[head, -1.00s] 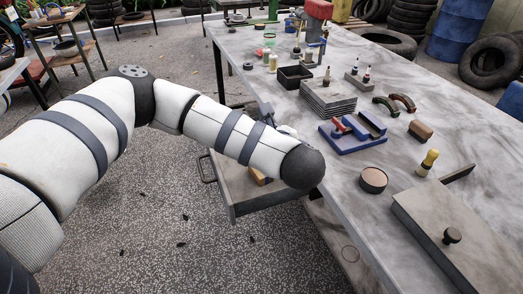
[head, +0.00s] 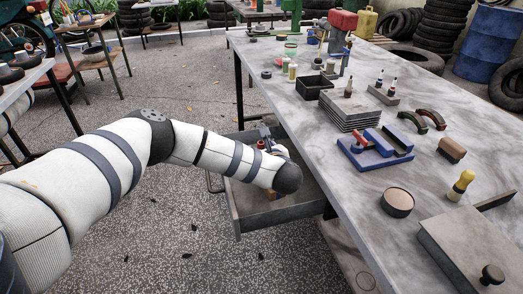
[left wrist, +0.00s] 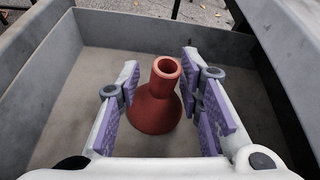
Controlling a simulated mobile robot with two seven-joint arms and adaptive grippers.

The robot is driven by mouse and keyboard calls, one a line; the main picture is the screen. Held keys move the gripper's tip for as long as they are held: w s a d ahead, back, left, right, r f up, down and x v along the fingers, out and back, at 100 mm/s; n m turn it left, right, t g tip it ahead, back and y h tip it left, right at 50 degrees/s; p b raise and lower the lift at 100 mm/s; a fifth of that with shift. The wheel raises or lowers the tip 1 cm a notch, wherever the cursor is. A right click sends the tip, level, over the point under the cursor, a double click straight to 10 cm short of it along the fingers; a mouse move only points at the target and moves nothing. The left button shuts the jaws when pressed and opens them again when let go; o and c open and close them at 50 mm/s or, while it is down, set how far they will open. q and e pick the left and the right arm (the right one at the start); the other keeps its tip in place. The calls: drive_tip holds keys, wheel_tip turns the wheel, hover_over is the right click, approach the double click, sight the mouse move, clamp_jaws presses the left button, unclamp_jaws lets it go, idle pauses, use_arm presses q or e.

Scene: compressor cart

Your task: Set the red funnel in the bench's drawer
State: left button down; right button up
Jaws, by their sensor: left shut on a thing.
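The red funnel (left wrist: 157,105) is in the left wrist view, spout up and wide end down, inside the drawer's walls. My left gripper (left wrist: 160,82) is shut on it, with a purple-padded finger on each side of its neck. I cannot tell whether its rim touches the drawer floor. The bench's grey drawer (head: 280,214) is pulled out below the bench top; its walls also show in the left wrist view (left wrist: 35,70). In the head view my left forearm reaches over the drawer and hides part of it. My right gripper is not in view.
The marble-topped bench (head: 345,205) holds a blue tool tray (head: 372,160), a stack of grey plates (head: 348,112), a round tin (head: 397,202) and a lidded flat box (head: 470,250). The bench edge runs close beside the drawer.

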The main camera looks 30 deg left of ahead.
use_arm(q)
drive_tip(key=c, duration=1.1)
unclamp_jaws()
drive_tip(key=shift+f, duration=0.1)
drive_tip(key=shift+s+d, duration=0.1)
drive_tip(key=p+v, duration=0.1)
drive_tip(key=v, duration=1)
drive_tip(key=shift+p, duration=0.3)
drive_tip(key=shift+s+d+r, duration=0.25)
drive_tip(key=shift+d+r, duration=0.1)
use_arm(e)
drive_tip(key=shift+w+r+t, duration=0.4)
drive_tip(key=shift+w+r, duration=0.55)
